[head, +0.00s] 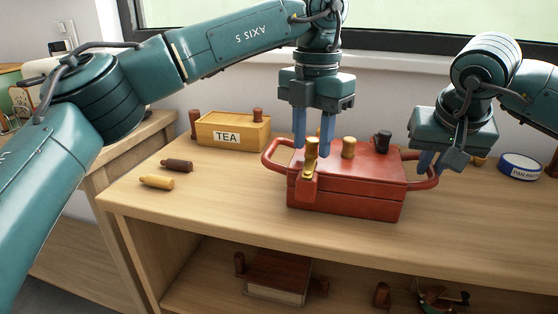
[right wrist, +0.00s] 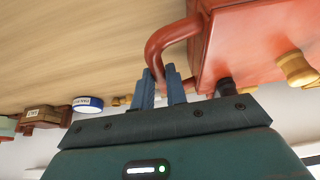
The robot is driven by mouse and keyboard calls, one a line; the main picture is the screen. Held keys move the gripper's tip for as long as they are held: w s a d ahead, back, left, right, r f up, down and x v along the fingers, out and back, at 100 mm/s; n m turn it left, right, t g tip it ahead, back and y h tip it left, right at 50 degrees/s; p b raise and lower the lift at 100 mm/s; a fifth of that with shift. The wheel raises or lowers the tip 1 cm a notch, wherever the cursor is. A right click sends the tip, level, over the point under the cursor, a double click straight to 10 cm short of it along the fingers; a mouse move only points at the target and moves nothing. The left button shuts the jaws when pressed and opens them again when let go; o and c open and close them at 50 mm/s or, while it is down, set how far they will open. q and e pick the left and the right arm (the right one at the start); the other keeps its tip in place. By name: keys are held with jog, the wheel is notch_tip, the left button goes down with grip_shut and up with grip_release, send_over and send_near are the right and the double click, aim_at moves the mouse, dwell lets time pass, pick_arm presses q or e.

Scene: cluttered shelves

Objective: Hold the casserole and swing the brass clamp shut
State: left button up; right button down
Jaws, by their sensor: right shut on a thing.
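The red casserole (head: 345,200) sits on the wooden top, with a loop handle at each side. The brass clamp (head: 310,155) stands upright at its front left, on a red bracket. My left gripper (head: 313,140) is over the lid just behind the clamp, fingers pointing down and apart, with nothing visibly held between them. My right gripper (head: 432,165) is shut on the casserole's right handle (right wrist: 165,45); in the right wrist view the handle's end passes between the blue fingers. A brass knob (head: 348,148) and a dark knob (head: 382,140) stand on the lid.
A yellow TEA box (head: 233,133) stands behind left. A dark brown peg (head: 177,165) and a yellow peg (head: 157,182) lie at left. A round labelled tin (head: 520,166) is at right. A brown box (head: 275,277) is on the lower shelf. The front left top is clear.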

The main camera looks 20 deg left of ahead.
aim_at(312, 139)
pick_arm(q)
jog(key=shift+o, duration=1)
jog(key=shift+r, duration=0.1)
notch_tip(312, 139, up, 12)
pick_arm(e)
jog(key=c, duration=1.3)
grip_release()
jog(key=shift+c, duration=0.2)
